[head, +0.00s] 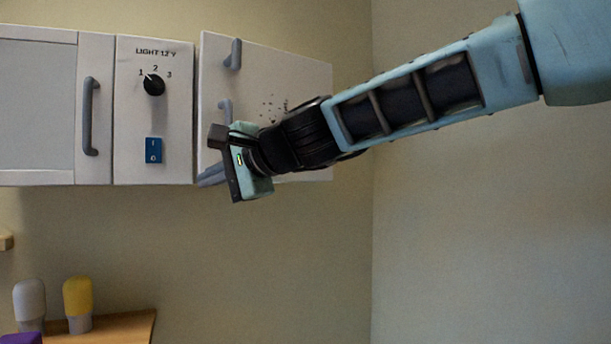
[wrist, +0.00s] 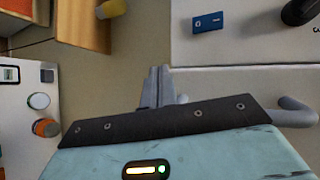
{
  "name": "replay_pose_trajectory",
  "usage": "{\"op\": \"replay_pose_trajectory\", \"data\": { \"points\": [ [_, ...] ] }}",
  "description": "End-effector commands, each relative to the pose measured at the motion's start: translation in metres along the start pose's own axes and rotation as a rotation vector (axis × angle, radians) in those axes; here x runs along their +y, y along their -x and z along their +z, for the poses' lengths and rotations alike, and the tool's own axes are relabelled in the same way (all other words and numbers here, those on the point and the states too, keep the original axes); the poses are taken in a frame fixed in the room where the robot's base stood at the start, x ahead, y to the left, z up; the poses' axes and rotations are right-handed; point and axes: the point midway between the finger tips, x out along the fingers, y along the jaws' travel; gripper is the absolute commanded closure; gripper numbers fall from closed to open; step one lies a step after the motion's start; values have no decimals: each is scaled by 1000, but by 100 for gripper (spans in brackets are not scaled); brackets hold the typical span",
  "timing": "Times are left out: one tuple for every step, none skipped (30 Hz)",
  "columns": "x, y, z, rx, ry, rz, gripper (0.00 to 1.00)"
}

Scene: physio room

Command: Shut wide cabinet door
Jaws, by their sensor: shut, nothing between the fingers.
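The right-hand white cabinet door (head: 285,70) carries a grey handle (head: 233,54), partly behind my arm. Its left edge looks slightly proud of the neighbouring panel, so it seems a little ajar. In the wrist view the door (wrist: 240,85) is at the right, with part of its handle (wrist: 295,112). My gripper (head: 208,176) is shut and empty at the door's lower left corner. Its fingers (wrist: 159,75) show beside the door's edge in the wrist view. I cannot tell whether they touch it.
Left of the door is a panel with a black knob (head: 154,84) and blue switch (head: 153,150). Further left is another cabinet door (head: 35,105) with a handle (head: 90,115). Below, a wooden shelf (head: 125,326) holds yellow-topped (head: 77,297) and white-topped (head: 29,298) containers. The right wall is bare.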

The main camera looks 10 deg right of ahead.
Motion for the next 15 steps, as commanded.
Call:
{"op": "replay_pose_trajectory", "data": {
  "points": [
    [-3, -4, -2, -1, 1, 0, 100],
    [-3, -6, -3, -1, 1, 1, 100],
    [-4, -9, -4, -1, 0, 1, 100],
    [-5, -10, -5, -1, 0, 0, 100],
    [-6, -12, -6, -1, 0, 0, 100],
    [-6, -14, -7, -1, 1, 0, 100],
    [-6, -15, -7, 0, 1, 0, 100],
    [-6, -16, -8, 0, 1, 1, 100],
    [-6, -17, -8, 0, 1, 1, 100],
    [-6, -18, -9, 0, 1, 0, 100],
    [-7, -18, -9, 0, 1, 0, 100],
    [-7, -19, -9, 0, 1, 0, 100],
    [-7, -19, -10, 0, 1, 0, 100],
    [-7, -20, -10, 0, 1, -1, 100],
    [-7, -20, -10, 0, 1, -1, 100]
  ]
}}
